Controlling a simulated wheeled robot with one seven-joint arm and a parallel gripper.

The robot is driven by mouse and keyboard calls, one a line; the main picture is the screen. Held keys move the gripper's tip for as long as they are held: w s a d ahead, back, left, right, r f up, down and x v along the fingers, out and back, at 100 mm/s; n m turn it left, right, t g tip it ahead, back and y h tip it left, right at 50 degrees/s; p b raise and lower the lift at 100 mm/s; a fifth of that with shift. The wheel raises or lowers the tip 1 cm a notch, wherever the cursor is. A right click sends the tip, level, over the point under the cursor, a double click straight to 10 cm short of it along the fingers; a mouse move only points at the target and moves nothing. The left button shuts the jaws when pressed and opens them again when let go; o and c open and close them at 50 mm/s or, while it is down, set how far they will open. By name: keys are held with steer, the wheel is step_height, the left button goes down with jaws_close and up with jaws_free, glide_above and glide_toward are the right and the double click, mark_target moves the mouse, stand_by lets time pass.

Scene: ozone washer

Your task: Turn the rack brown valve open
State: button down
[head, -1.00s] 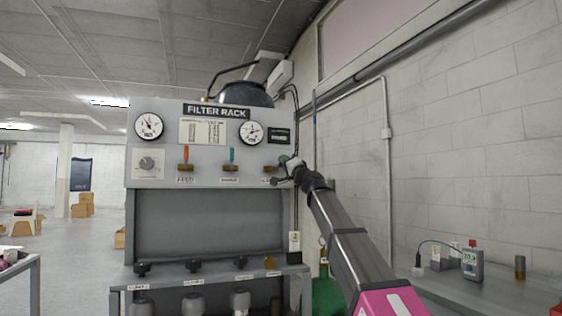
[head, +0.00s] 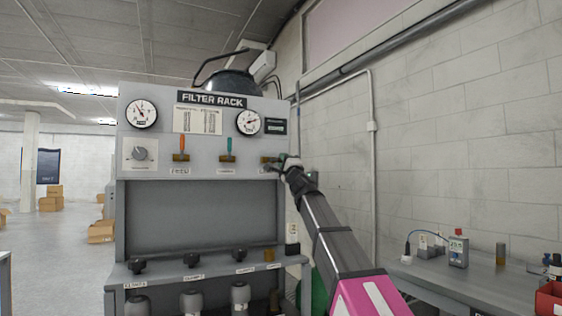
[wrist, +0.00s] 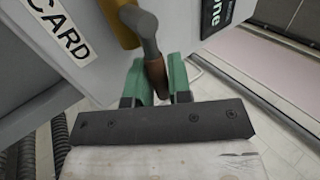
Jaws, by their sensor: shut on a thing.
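The filter rack (head: 200,215) is a grey panel with gauges and a row of lever valves. The rack brown valve is at the right end of this row, mostly hidden behind my gripper (head: 276,161) in the head view. In the wrist view the valve's brown handle (wrist: 156,82) sits on a grey lever arm (wrist: 146,38) coming from a brass body (wrist: 119,22). My gripper (wrist: 158,76) has its green fingers on both sides of the brown handle, shut on it. A label ending in "CARD" (wrist: 65,35) is beside the valve.
An orange-handled valve (head: 181,150) and a teal-handled valve (head: 228,152) stand to the left on the same row. Black knobs (head: 191,262) line the lower shelf. A side bench (head: 440,280) with small devices stands at right by the wall. Open floor lies at left.

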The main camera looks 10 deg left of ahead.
stand_by(0.3)
steer(key=c, duration=1.1)
jaws_free()
steer(key=shift+o, duration=0.2)
steer(key=v, duration=1)
steer(key=shift+s+d+f, duration=0.15)
steer(key=shift+s+f, duration=0.1)
steer(key=shift+s, duration=0.05)
